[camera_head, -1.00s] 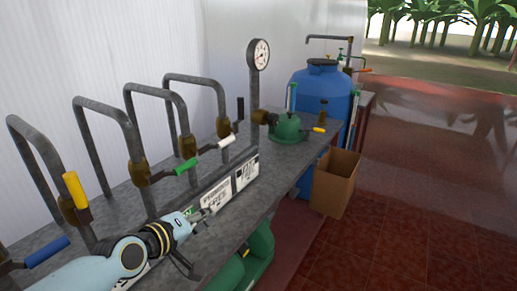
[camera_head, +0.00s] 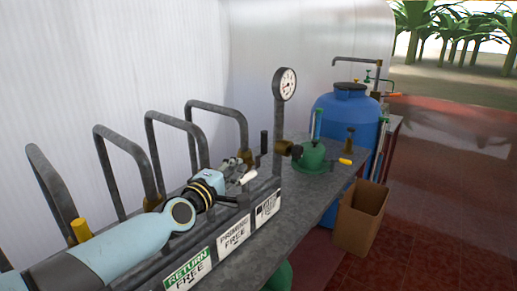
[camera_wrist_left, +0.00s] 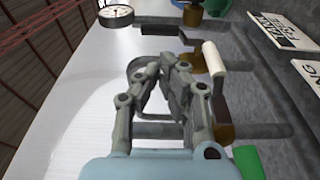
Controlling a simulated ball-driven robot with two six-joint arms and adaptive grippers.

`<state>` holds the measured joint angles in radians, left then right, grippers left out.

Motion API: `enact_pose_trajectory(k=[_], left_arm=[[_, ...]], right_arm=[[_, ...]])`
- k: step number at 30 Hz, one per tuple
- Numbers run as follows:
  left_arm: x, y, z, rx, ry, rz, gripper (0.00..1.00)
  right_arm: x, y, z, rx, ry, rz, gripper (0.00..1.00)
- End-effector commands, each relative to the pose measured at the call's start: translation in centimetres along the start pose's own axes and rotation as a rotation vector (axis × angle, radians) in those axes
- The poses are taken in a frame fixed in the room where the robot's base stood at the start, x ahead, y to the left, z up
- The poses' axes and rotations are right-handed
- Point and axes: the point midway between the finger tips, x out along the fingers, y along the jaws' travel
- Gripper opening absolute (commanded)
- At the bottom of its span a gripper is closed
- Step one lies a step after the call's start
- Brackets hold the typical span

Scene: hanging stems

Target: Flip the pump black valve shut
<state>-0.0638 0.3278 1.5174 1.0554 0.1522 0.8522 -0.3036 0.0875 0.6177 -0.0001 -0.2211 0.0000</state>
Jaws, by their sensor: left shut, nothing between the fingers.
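The black valve handle (camera_head: 264,142) stands upright at the far end of the row of valves, beside the gauge post. In the left wrist view a dark handle (camera_wrist_left: 193,42) shows ahead of the fingers, beyond the white handle. My left gripper (camera_head: 240,163) is shut and empty above the bench, beside the white valve handle (camera_head: 247,177) and short of the black one. In the left wrist view the closed fingers (camera_wrist_left: 165,72) point ahead, with the white handle (camera_wrist_left: 213,58) just to their right. I cannot tell whether they touch it. My right gripper is out of view.
Bent grey pipes (camera_head: 180,120) stand along the wall side. The gauge (camera_head: 285,84) rises on its post past the gripper. A green pump (camera_head: 313,157) and a blue tank (camera_head: 347,115) stand beyond. A cardboard box (camera_head: 361,215) is on the floor.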

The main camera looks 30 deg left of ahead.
Motion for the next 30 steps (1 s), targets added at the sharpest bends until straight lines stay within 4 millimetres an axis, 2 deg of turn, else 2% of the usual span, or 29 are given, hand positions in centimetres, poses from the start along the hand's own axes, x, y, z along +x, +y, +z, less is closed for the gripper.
enact_pose_trajectory(k=[9,15,21,30], left_arm=[[6.7,-0.3,0.0,-0.001,0.001,0.003,0.00],[10.3,-0.3,0.0,0.000,0.000,0.002,0.00],[12.1,-0.2,0.0,0.001,0.000,-0.001,0.00],[12.5,0.0,0.0,0.001,0.000,0.000,0.00]], right_arm=[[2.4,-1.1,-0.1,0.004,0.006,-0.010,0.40],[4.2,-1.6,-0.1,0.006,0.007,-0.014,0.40],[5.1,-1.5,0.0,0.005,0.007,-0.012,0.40],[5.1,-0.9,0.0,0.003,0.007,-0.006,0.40]])
